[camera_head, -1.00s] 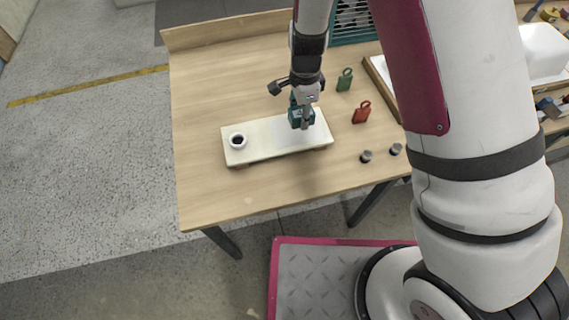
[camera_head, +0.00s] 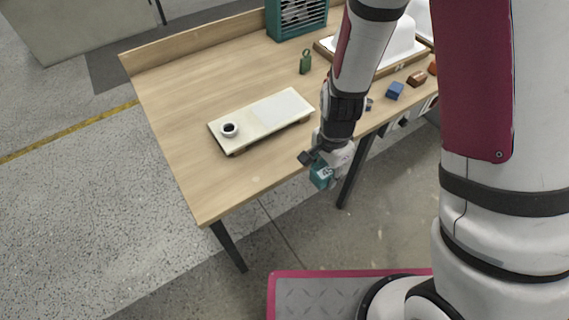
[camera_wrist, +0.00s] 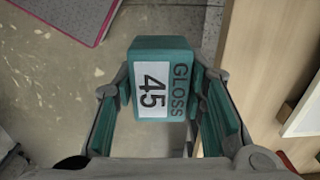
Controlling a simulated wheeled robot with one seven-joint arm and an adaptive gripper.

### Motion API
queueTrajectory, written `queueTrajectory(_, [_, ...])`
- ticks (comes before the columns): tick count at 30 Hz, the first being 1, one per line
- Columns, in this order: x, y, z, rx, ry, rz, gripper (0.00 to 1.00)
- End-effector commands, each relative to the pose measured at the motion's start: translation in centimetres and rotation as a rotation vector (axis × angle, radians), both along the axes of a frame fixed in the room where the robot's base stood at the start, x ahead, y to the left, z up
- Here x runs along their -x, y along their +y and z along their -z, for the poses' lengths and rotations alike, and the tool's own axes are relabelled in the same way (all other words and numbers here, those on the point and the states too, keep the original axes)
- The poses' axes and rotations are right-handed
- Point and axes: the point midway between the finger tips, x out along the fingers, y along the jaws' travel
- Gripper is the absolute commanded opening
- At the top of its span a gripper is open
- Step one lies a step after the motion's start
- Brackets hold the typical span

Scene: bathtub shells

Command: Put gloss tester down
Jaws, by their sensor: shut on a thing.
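In the head view the gloss tester (camera_head: 321,175) hangs below my gripper (camera_head: 328,166), past the table's front edge and over the floor. The arm hides part of the table behind it.
The table's left part is bare.

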Motion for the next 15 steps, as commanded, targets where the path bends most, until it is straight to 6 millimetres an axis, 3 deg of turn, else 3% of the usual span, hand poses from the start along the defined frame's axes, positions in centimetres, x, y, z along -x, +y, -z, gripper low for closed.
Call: queueTrajectory(15, [-8.4, 7.9, 1.1, 0.001, -0.003, -0.004, 0.16])
